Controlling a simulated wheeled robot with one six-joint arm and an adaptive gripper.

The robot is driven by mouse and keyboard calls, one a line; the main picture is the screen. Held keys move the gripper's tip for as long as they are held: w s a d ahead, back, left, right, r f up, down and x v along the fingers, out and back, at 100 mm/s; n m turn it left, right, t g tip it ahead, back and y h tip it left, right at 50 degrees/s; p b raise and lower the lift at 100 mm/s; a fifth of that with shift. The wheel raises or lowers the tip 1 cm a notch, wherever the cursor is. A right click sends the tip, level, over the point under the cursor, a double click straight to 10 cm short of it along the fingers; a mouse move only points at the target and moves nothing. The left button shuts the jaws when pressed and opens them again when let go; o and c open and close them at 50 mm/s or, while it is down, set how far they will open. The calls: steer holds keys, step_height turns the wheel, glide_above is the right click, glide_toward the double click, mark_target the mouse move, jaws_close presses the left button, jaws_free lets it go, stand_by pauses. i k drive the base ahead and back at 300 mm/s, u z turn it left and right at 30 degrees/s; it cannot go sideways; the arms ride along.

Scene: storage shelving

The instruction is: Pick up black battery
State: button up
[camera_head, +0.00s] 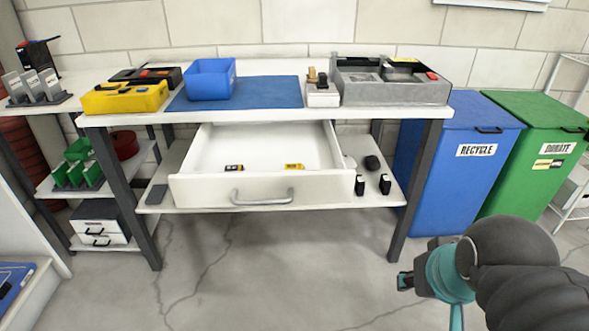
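An open white drawer (190,191) extends from under the workbench. Inside it lies a small mostly black block with light markings, perhaps the black battery (233,168), towards the left. A small yellow block (294,167) lies right of it. Two small upright black objects, a left one (360,185) and a right one (385,184), stand on the lower shelf right of the drawer; I cannot tell what they are. My gripper (404,282) is at the lower right, apart from the bench and drawer. Its fingers are small and partly hidden, so its opening is unclear.
The bench (262,115) carries a blue bin (210,79), a yellow tray (125,97) and a grey organiser (395,88). A blue recycle bin (462,150) and a green donate bin (535,155) stand at right. The floor before the drawer is clear.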

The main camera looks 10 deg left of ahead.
mark_target(227, 167)
steer(key=z, duration=0.6)
steer(key=i, duration=0.6)
steer(key=u, duration=1.55)
